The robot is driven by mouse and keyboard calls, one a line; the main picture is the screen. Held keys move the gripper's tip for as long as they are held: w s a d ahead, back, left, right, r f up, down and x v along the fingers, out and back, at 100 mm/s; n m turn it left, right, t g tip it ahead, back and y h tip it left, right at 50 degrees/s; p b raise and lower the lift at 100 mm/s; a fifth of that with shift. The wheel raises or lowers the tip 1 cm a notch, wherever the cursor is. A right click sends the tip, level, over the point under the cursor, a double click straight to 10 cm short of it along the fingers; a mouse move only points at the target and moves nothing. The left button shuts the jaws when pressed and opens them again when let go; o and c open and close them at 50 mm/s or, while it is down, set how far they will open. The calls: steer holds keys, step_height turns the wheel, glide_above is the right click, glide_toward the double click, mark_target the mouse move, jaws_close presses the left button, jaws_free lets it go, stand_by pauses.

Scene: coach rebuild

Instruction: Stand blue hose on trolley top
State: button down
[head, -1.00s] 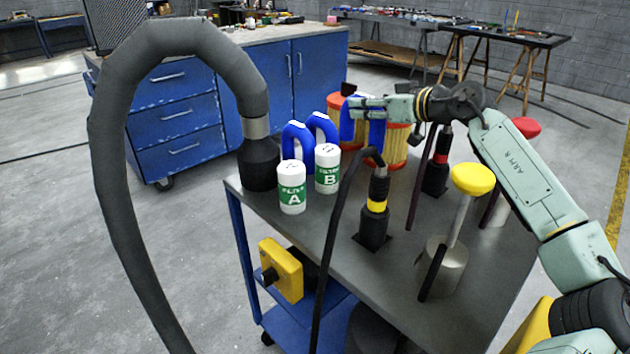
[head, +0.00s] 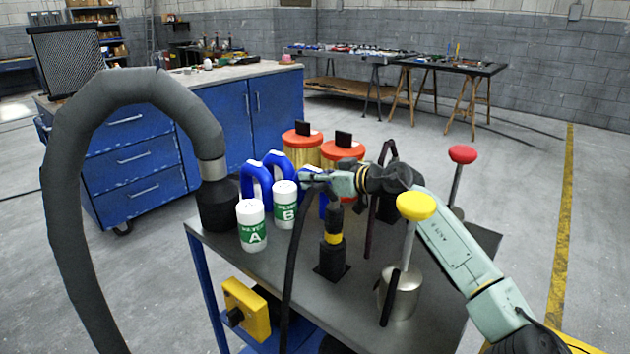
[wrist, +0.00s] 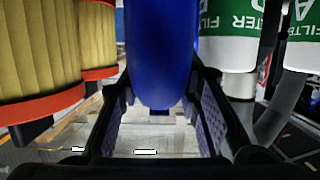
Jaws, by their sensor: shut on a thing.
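My gripper (head: 318,179) is shut on a bent blue hose (head: 324,206), over the far middle of the grey trolley top (head: 268,268). In the wrist view the blue hose (wrist: 160,55) hangs between the two finger pads. Its lower part is partly hidden behind a black tool in the head view, so I cannot tell whether it touches the top. Two other blue hoses, one at the left (head: 257,183) and one just behind (head: 278,163), stand as arches to the left of my gripper.
Filter bottles A (head: 252,226) and B (head: 285,206) stand close left of the held hose. Two red-capped yellow filters (head: 343,152) stand behind it. A black tool with a yellow band (head: 332,243) and a steel pot (head: 402,295) stand nearer. A thick grey hose (head: 66,160) arches at left.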

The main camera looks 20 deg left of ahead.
steer(key=shift+f, duration=0.6)
steer(key=shift+f, duration=0.1)
steer(key=c, duration=1.2)
jaws_free()
steer(key=b+v, duration=0.2)
steer(key=v, duration=1)
steer(key=shift+b, duration=0.3)
